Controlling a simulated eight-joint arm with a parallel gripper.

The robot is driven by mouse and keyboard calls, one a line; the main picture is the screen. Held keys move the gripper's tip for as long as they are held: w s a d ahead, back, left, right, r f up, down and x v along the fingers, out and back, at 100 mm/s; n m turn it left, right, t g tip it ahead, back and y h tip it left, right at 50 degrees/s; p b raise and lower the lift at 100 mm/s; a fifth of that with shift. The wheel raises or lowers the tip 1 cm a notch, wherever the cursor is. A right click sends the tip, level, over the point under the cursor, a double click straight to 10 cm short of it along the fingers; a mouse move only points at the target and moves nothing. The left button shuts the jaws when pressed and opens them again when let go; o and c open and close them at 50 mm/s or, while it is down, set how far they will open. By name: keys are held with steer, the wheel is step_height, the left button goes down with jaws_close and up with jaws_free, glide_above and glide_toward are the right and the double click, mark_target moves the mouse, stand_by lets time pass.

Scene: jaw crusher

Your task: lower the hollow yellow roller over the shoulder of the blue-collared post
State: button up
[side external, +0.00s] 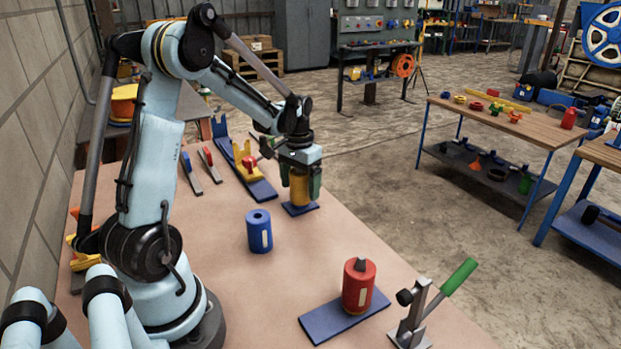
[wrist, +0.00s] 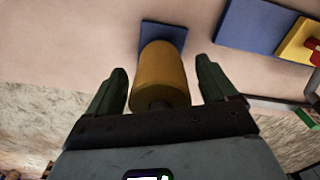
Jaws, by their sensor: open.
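The yellow roller (side external: 298,190) stands upright at a blue base plate (side external: 301,209) near the table's far right edge. It also shows in the wrist view (wrist: 160,72), with the blue plate (wrist: 164,32) beyond it and a dark round end facing the camera. My gripper (side external: 299,189) is above and around the roller. In the wrist view its two dark green fingers stand apart on either side of the roller, with a visible gap on each side. The post inside the roller is mostly hidden, and I cannot make out a blue collar.
A blue roller (side external: 259,231) stands alone mid-table. A red roller (side external: 359,285) stands on another blue plate (side external: 323,319), beside a green-handled toggle clamp (side external: 432,302). A long blue plate (side external: 262,189) with a yellow and red fixture (side external: 245,160) lies left of my gripper.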

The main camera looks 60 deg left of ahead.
steer(key=shift+r, duration=0.1)
step_height(320, 180, up, 12)
steer(key=shift+f, duration=0.1)
stand_by(0.5)
steer(key=s+d+f+m+t, duration=0.1)
steer(key=s+d+m+t, duration=0.1)
steer(key=d, duration=0.9)
steer(key=s+d+f+m+t, duration=0.1)
steer(key=s+d+t, duration=0.3)
steer(key=d, duration=0.7)
steer(key=shift+f+m+t, duration=0.2)
steer(key=shift+m+t, duration=0.4)
